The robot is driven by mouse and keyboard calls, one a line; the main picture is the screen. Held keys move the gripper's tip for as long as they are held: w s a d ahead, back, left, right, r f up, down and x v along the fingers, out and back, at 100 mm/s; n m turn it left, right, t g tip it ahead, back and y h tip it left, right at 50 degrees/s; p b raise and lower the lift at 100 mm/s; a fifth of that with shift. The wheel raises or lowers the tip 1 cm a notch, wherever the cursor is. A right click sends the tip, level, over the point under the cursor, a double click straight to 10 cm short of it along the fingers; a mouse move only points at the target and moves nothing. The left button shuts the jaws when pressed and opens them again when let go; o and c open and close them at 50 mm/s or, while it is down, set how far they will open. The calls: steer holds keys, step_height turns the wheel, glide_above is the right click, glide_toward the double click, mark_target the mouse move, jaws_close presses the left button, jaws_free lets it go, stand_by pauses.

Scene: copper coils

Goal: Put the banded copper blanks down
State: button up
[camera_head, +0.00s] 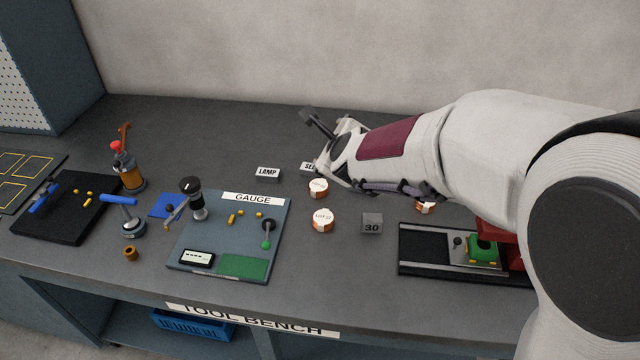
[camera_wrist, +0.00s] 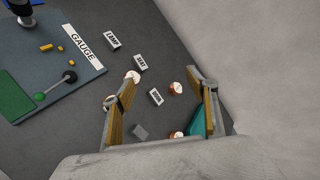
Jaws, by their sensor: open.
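Squat copper pieces with white labelled tops stand on the grey bench. In the head view one (camera_head: 319,188) is below my gripper, a second (camera_head: 322,220) is nearer the front, and a third (camera_head: 426,206) is partly hidden under my arm. In the wrist view one (camera_wrist: 176,88) shows between the fingers, one (camera_wrist: 131,76) by the left fingertip, one (camera_wrist: 177,135) lower down, and one (camera_wrist: 108,102) is partly covered by the left finger. My gripper (camera_wrist: 163,82) is open and empty above the bench; it also shows in the head view (camera_head: 316,137).
A gauge board (camera_head: 215,240), LAMP sign (camera_head: 267,174) and grey block marked 30 (camera_head: 372,223) stand near the copper pieces. A black rail fixture (camera_head: 425,248) with a green part is at right. Tools crowd the left. Clear bench lies before the grey block.

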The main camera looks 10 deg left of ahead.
steer(key=w+a+f+m+t+h, duration=0.1)
steer(key=w+a+f+m+h, duration=0.3)
steer(key=f+m, duration=0.55)
steer(key=m+t+h, duration=0.1)
steer(key=m+h, duration=0.1)
steer(key=m, duration=0.5)
glide_toward(317, 188)
steer(key=shift+x, duration=0.95)
steer(key=shift+s+a+f+m+h, duration=0.1)
steer(key=shift+s+f+m+h, duration=0.1)
steer(key=shift+f+m+h, duration=0.2)
steer(key=shift+x, duration=1.3)
steer(key=shift+r+x, duration=0.15)
steer(key=shift+x, duration=1.15)
steer(key=shift+r+x, duration=0.2)
steer(key=shift+x, duration=1.1)
steer(key=shift+w+a, duration=0.15)
steer(key=shift+w, duration=0.05)
